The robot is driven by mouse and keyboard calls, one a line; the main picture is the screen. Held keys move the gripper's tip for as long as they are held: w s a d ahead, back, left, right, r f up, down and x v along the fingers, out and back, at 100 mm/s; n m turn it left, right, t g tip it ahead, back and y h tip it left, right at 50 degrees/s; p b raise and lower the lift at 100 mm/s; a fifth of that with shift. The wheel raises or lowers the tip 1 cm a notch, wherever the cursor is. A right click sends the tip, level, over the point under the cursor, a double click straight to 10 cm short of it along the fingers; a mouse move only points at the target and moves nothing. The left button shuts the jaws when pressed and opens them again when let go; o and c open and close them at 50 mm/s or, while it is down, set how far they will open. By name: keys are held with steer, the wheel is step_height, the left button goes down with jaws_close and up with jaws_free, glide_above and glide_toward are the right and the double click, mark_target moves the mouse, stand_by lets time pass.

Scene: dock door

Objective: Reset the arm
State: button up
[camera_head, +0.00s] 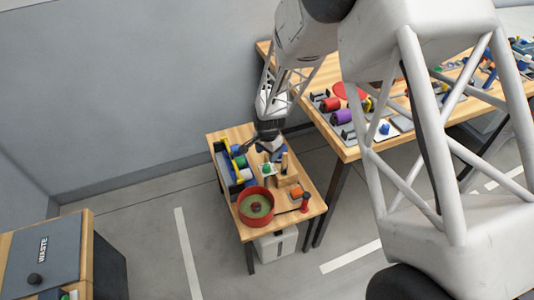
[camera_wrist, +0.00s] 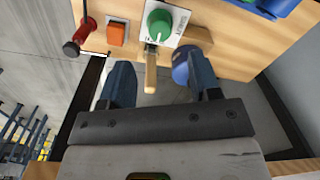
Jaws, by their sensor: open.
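My gripper (camera_head: 270,148) hangs over the small wooden table (camera_head: 228,133), near its middle, in the head view. In the wrist view my gripper (camera_wrist: 158,72) has its two dark blue fingers spread apart. A wooden piece (camera_wrist: 150,72) shows in the gap between them, and I cannot tell how far below the fingers it lies. A blue rounded thing (camera_wrist: 181,70) is beside the right finger, partly hidden by it. Nothing is visibly held.
The small table carries a red bowl (camera_head: 256,206), a red-topped lever (camera_head: 305,203), an orange button (camera_wrist: 117,34), a green knob (camera_wrist: 159,25) and a yellow-and-blue rack (camera_head: 228,170). A larger cluttered table (camera_head: 350,153) stands right. A waste cabinet (camera_head: 42,250) stands lower left.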

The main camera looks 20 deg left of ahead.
stand_by(0.3)
steer(key=s+d+r+n+t, duration=0.1)
steer(key=s+d+r, duration=0.1)
steer(key=d+r, duration=1.2)
steer(key=s+d+r+n, duration=0.1)
steer(key=s+d+r, duration=0.2)
steer(key=d+r, duration=1.05)
steer(key=s+d+r, duration=0.5)
steer(key=s+d, duration=0.4)
steer(key=s, duration=0.2)
steer(key=s+d+r+n+t, duration=0.1)
steer(key=s+d+r, duration=0.4)
steer(key=s+d, duration=0.5)
steer(key=s, duration=0.2)
steer(key=shift+s+d+n+t, duration=0.15)
steer(key=shift+s+n+t, duration=0.15)
